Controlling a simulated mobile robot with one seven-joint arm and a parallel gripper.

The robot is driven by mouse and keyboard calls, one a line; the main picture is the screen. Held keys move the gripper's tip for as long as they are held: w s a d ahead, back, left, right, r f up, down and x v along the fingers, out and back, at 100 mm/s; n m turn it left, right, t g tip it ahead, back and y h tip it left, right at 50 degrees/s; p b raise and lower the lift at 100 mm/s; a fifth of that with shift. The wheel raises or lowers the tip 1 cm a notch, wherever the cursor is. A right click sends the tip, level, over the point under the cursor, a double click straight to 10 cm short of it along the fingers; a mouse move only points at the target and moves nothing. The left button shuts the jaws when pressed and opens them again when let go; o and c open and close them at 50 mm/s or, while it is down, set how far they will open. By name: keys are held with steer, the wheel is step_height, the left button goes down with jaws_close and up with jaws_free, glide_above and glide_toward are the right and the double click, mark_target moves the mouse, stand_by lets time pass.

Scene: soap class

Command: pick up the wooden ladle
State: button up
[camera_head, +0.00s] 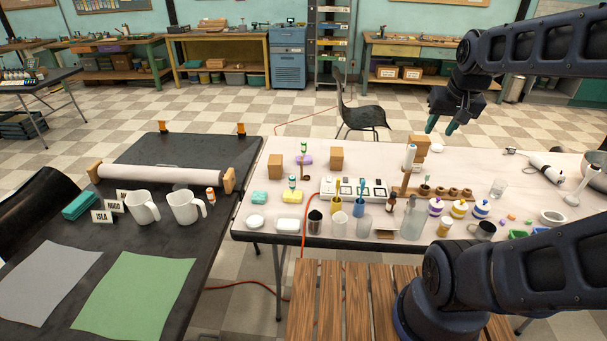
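I cannot make out the wooden ladle for certain. A small brown item (306,174) with a thin upright part stands by the purple soap (296,160) on the pale table; it may be the ladle, but it is too small to tell. A long pale grey ladle-like tool (577,188) lies at the far right and does not look wooden. My gripper (441,127) hangs in the air at upper right, beyond the back of the pale table. Its two teal fingertips are apart with nothing between them.
The pale table (270,224) is crowded with cups, jars, bottles, soaps and wooden blocks (275,167). A black table (230,190) at left holds two white mugs (185,206), a roller and coloured sheets. A dark chair (362,118) stands behind. A wooden bench (330,300) is in front.

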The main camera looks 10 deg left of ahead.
steer(key=w+a+f, duration=0.1)
steer(key=w+a, duration=0.2)
steer(key=w, duration=0.4)
steer(key=w+a+f, duration=0.1)
steer(key=w+a, duration=0.2)
steer(key=w, duration=0.4)
glide_toward(301, 159)
step_height(301, 159, down, 2)
steer(key=x, duration=1)
steer(key=shift+w+d+f, duration=0.1)
steer(key=shift+w+f, duration=0.1)
steer(key=shift+w, duration=0.25)
jaws_close()
